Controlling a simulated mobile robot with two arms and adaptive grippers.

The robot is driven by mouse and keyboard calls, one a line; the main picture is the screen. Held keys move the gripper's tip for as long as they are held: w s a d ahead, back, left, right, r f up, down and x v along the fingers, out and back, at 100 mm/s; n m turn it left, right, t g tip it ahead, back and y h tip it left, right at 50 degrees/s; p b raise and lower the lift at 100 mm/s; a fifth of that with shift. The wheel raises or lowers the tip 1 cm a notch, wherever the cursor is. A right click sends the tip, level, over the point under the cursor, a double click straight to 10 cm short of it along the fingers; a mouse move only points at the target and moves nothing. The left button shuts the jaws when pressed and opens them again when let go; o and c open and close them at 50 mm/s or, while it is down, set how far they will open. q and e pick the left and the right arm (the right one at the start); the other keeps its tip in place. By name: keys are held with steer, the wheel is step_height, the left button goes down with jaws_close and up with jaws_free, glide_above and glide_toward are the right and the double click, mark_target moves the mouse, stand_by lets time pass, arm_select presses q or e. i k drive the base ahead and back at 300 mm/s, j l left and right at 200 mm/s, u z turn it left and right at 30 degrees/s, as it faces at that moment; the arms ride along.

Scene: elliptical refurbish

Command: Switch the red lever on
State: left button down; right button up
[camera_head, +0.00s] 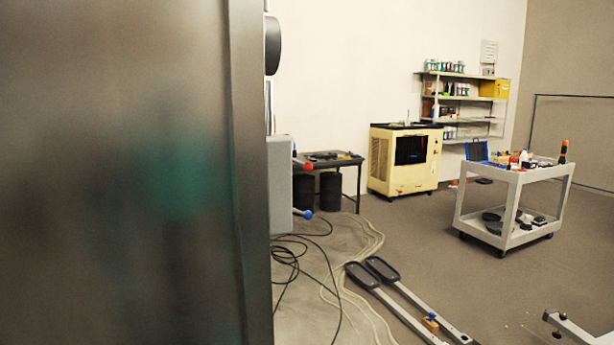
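A lever with a red ball knob (308,167) sticks out to the right from the side of a grey box (281,186). The box is seen edge-on, so its front face and the lever's full position are hard to tell. A second lever with a blue knob (303,214) sticks out lower on the same box. Neither of my grippers shows in the head view, and nothing of mine is seen touching the levers.
A large dark metal panel (120,170) fills the left side, very close. Cables (290,255) and long metal arms with black pads (380,268) lie on the floor. A grey cart (514,176) stands right, a yellow machine (383,175) behind. Open floor lies between.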

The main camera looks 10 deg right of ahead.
mark_target(307, 166)
steer(key=i+l, duration=0.45)
steer(key=l, duration=0.25)
steer(key=i+l, duration=0.25)
steer(key=l, duration=1.25)
steer(key=i+u, duration=0.05)
